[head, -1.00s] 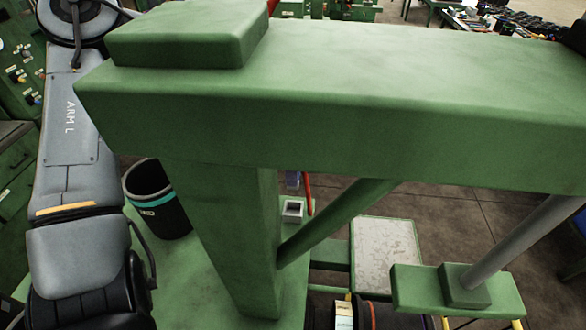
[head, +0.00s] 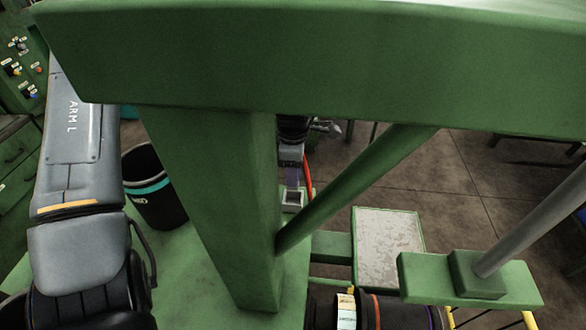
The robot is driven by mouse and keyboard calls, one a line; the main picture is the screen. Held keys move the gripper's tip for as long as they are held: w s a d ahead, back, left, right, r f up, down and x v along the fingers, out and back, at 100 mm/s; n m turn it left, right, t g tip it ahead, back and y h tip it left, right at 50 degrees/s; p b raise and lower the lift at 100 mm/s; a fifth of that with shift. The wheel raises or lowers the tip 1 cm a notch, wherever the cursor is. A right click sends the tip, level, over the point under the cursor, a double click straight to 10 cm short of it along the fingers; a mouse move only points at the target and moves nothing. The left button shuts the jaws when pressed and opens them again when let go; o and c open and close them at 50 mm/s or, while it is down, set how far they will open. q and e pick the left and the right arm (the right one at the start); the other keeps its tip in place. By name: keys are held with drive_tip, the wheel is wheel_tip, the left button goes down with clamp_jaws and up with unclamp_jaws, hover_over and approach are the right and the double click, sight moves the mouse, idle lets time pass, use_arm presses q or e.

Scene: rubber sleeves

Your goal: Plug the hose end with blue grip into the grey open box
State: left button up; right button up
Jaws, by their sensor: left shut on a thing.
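The grey open box (head: 292,201) is a small square holder on the green base, just right of the thick green post. My left gripper (head: 291,164) shows in the gap between the post and the diagonal strut, pointing down. It is shut on the blue grip (head: 292,179) of a hose end, directly over the box. A red hose (head: 307,176) shows beside the grip. The lower tip is too small to tell whether it is inside the box or just above it. The post hides part of my left arm. My right gripper is not in view.
A big green beam (head: 300,65) crosses the upper view, with a thick post (head: 225,210) and a diagonal strut (head: 350,190) close around the box. A black bin with a teal band (head: 153,190) stands left of the post. Open floor shows at right.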

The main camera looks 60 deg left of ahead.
use_arm(q)
drive_tip(key=shift+f+b, duration=0.65)
drive_tip(key=shift+f, duration=0.3)
drive_tip(key=b, duration=0.3)
hover_over(293, 201)
drive_tip(key=shift+s+d+f, duration=0.1)
drive_tip(key=shift+d+f, duration=0.1)
drive_tip(key=shift+f, duration=1.1)
drive_tip(key=shift+s+d+f, duration=0.1)
drive_tip(key=shift+d+f, duration=0.05)
drive_tip(key=shift+f, duration=1.1)
drive_tip(key=o, duration=1.2)
